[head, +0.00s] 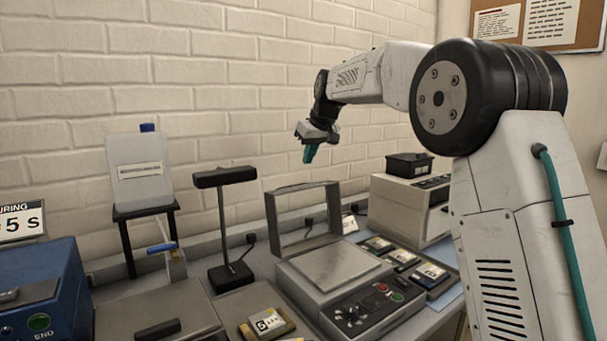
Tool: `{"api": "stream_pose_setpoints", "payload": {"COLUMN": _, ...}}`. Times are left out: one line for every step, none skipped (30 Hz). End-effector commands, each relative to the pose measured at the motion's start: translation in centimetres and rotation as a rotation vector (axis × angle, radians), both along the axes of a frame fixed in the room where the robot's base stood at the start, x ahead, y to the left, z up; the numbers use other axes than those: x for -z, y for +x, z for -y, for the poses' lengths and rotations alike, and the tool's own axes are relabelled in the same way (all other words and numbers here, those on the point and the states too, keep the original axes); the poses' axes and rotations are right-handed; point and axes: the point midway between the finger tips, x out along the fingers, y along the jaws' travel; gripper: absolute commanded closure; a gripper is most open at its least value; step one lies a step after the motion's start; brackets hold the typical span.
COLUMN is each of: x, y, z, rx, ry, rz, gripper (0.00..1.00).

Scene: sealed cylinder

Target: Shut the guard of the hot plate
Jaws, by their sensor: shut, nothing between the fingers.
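The hot plate (350,291) is a light grey box on the bench, with a flat square plate on top and a dark control panel with knobs, a red button and a green button at its front. Its guard (303,213) is a framed lid standing raised at the back of the plate, tilted slightly back. My gripper (310,155) hangs above and behind the guard, apart from it, with teal fingers pointing down. The fingers are together and hold nothing.
A black T-shaped stand (226,228) is left of the guard. A beige box (407,213) with a black container (409,165) on top stands to the right. Several labelled cartridges (401,257) lie between. A blue device (42,293) is at far left.

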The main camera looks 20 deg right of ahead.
Motion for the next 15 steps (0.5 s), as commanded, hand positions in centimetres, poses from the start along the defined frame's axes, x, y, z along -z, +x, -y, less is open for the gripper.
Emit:
{"api": "stream_pose_setpoints", "payload": {"x": 0.5, "y": 0.3, "z": -0.1, "rx": 0.000, "ry": 0.001, "rz": -0.001, "gripper": 1.00}}
{"api": "stream_pose_setpoints", "payload": {"x": 0.9, "y": 0.4, "z": -0.1, "rx": 0.000, "ry": 0.000, "rz": -0.002, "gripper": 1.00}}
{"api": "stream_pose_setpoints", "payload": {"x": 1.4, "y": 0.7, "z": -0.2, "rx": 0.000, "ry": 0.000, "rz": -0.003, "gripper": 1.00}}
{"api": "stream_pose_setpoints", "payload": {"x": 1.8, "y": 0.9, "z": -0.3, "rx": 0.000, "ry": 0.000, "rz": -0.003, "gripper": 1.00}}
{"api": "stream_pose_setpoints", "payload": {"x": 2.4, "y": 1.1, "z": -0.4, "rx": 0.000, "ry": 0.000, "rz": -0.003, "gripper": 1.00}}
{"api": "stream_pose_setpoints", "payload": {"x": 3.1, "y": 1.5, "z": -0.5, "rx": -0.001, "ry": 0.000, "rz": -0.004, "gripper": 1.00}}
{"api": "stream_pose_setpoints", "payload": {"x": 3.6, "y": 1.7, "z": -0.6, "rx": -0.001, "ry": 0.000, "rz": -0.005, "gripper": 1.00}}
{"api": "stream_pose_setpoints", "payload": {"x": 4.1, "y": 2.0, "z": -0.7, "rx": -0.001, "ry": 0.000, "rz": -0.004, "gripper": 1.00}}
{"api": "stream_pose_setpoints", "payload": {"x": 4.7, "y": 2.3, "z": -0.8, "rx": -0.001, "ry": 0.000, "rz": -0.004, "gripper": 1.00}}
{"api": "stream_pose_setpoints", "payload": {"x": 5.2, "y": 2.6, "z": -0.9, "rx": -0.001, "ry": 0.000, "rz": -0.005, "gripper": 1.00}}
{"api": "stream_pose_setpoints", "payload": {"x": 5.6, "y": 2.8, "z": -1.0, "rx": -0.001, "ry": 0.000, "rz": -0.004, "gripper": 1.00}}
{"api": "stream_pose_setpoints", "payload": {"x": 6.2, "y": 3.1, "z": -1.1, "rx": 0.000, "ry": 0.000, "rz": -0.003, "gripper": 1.00}}
{"api": "stream_pose_setpoints", "payload": {"x": 6.6, "y": 3.3, "z": -1.1, "rx": -0.001, "ry": 0.001, "rz": -0.003, "gripper": 1.00}}
{"api": "stream_pose_setpoints", "payload": {"x": 6.9, "y": 3.5, "z": -1.2, "rx": -0.001, "ry": 0.001, "rz": -0.003, "gripper": 1.00}}
{"api": "stream_pose_setpoints", "payload": {"x": 7.4, "y": 3.7, "z": -1.3, "rx": -0.001, "ry": 0.001, "rz": -0.003, "gripper": 1.00}}
